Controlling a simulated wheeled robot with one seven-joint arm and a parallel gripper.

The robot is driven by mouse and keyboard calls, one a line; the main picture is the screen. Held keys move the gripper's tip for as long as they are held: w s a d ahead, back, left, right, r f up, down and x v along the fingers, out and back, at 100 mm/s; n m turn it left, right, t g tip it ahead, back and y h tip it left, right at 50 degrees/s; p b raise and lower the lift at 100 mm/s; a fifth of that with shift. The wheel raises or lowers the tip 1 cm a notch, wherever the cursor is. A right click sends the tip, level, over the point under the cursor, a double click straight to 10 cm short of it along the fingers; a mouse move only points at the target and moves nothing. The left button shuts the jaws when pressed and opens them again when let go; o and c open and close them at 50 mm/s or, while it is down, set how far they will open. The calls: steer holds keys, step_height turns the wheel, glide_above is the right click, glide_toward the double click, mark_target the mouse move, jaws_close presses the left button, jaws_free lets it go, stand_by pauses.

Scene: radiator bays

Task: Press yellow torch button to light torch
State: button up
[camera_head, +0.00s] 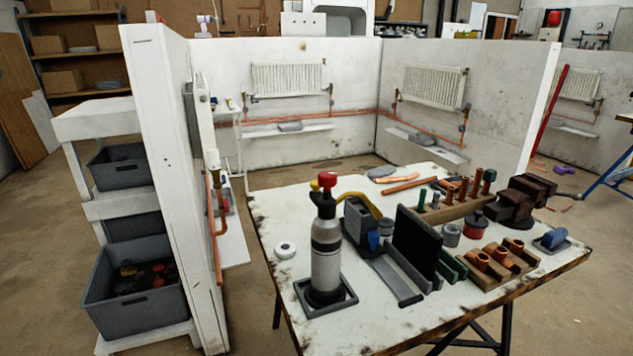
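The torch (326,255) stands upright on the near left part of the worktable, its base in a dark square tray (345,303). It has a grey-white cylinder and a black head. A red knob (327,180) sits on top. A small yellow part (315,186), which looks like the button, shows at the left of the knob. A yellow curved tube (360,199) reaches right from the head. No flame is visible at the tube's end. My gripper is not in view.
The worktable (275,230) also holds a white tape roll (285,249), a grey block-like device (360,222), a black upright panel (416,245) and wooden racks of copper fittings (497,265). A white partition (172,170) and shelves with grey bins (135,290) stand left. Floor shows between partition and table.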

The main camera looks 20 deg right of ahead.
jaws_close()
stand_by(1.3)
